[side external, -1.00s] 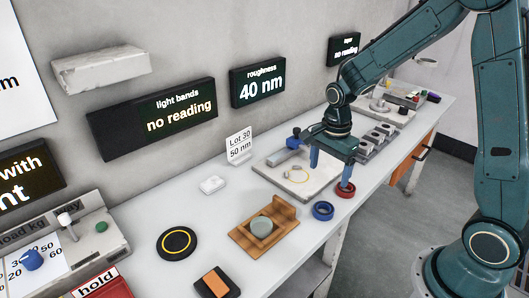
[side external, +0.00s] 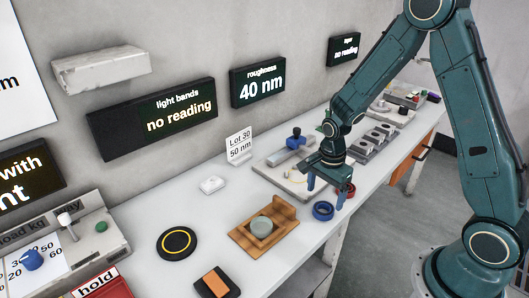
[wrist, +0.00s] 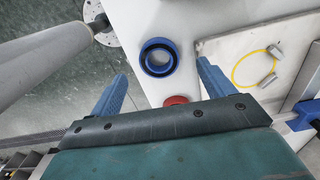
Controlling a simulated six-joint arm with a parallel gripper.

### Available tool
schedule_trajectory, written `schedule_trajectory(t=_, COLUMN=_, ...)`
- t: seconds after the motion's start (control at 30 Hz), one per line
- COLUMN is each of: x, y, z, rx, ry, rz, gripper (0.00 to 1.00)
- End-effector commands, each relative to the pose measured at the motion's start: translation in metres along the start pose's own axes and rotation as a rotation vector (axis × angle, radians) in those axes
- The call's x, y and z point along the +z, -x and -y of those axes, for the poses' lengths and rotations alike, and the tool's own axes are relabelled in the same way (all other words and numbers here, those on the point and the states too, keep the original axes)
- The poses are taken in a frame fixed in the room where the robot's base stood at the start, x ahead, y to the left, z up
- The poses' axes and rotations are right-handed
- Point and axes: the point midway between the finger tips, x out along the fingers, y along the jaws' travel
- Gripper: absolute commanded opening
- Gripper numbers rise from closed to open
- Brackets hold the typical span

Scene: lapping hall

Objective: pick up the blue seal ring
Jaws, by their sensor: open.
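The blue seal ring (side external: 323,210) lies flat on the white bench near its front edge. In the wrist view the blue ring (wrist: 159,57) shows whole, beyond the fingertips and between their lines. My gripper (side external: 325,193) is open and empty, its blue fingers pointing down just above and behind the ring. In the wrist view my gripper (wrist: 163,80) has its two fingers wide apart, with nothing between them. A red ring (side external: 346,189) lies behind the blue one, partly hidden by a finger; it also shows in the wrist view (wrist: 176,101), partly covered by the gripper body.
A pale plate (side external: 278,162) with a yellow loop lies to the left of the gripper. A wooden holder (side external: 245,239) with a grey disc stands nearer the camera. The bench edge is close to the blue ring. Bare bench lies between ring and holder.

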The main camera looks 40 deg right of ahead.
Motion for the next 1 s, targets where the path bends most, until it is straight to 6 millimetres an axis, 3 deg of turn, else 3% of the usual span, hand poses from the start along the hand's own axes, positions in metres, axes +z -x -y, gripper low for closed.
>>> schedule_trajectory(t=0.6, x=-0.001, y=-0.047, z=-0.003, rx=0.003, ry=0.001, rz=0.0, gripper=0.81)
schedule_trajectory(t=1.0, x=-0.001, y=-0.051, z=-0.002, rx=0.001, ry=0.001, rz=0.0, gripper=0.81)
